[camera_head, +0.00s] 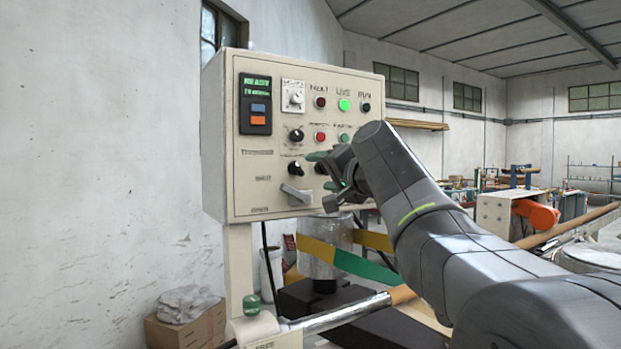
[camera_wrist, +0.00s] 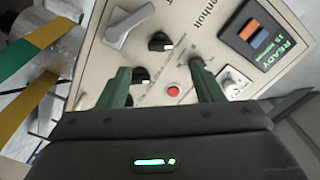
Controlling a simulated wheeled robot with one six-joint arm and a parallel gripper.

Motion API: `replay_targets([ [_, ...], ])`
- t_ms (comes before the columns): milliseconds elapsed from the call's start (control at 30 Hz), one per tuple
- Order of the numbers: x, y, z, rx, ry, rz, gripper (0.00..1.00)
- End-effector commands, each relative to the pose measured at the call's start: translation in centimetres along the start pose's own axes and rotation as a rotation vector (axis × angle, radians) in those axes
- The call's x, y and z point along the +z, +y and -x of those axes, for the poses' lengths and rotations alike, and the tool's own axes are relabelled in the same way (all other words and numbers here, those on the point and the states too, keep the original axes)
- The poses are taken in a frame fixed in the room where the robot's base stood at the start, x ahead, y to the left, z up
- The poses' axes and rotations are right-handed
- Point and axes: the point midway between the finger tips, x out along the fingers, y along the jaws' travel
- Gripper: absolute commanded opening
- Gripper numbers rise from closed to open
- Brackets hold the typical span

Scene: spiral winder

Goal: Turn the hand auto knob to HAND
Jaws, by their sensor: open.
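The control panel (camera_head: 262,209) carries several knobs, buttons and lamps, and its labels are too blurred to tell which knob is HAND/AUTO. A black knob (camera_head: 296,135) sits left of a red button (camera_head: 320,137). Below it is another black knob (camera_head: 295,168), which also shows in the wrist view (camera_wrist: 160,42). A further black knob (camera_wrist: 138,75) is partly behind the left green finger. A grey lever handle (camera_head: 295,193) is lowest. My gripper (camera_wrist: 160,66) is open and empty at the panel, its green fingers spread either side of the red button's column. Contact cannot be told.
A READY display (camera_head: 257,85), a white selector (camera_head: 293,96) and a lit green lamp (camera_head: 344,105) are on the upper panel. Below stand a wrapped roll with yellow-green bands (camera_head: 368,268) and a metal bar (camera_head: 335,312). A box (camera_head: 188,328) lies at lower left.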

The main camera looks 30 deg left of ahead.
Motion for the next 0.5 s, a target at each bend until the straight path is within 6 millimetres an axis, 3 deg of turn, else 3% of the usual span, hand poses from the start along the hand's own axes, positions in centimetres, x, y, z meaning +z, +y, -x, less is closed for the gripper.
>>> replay_targets([
  [200, 0.0, 0.1, 3.3, 0.001, 0.002, 0.001, 0.60],
  [500, 0.0, 0.0, 4.2, 0.001, 0.000, 0.000, 0.60],
])
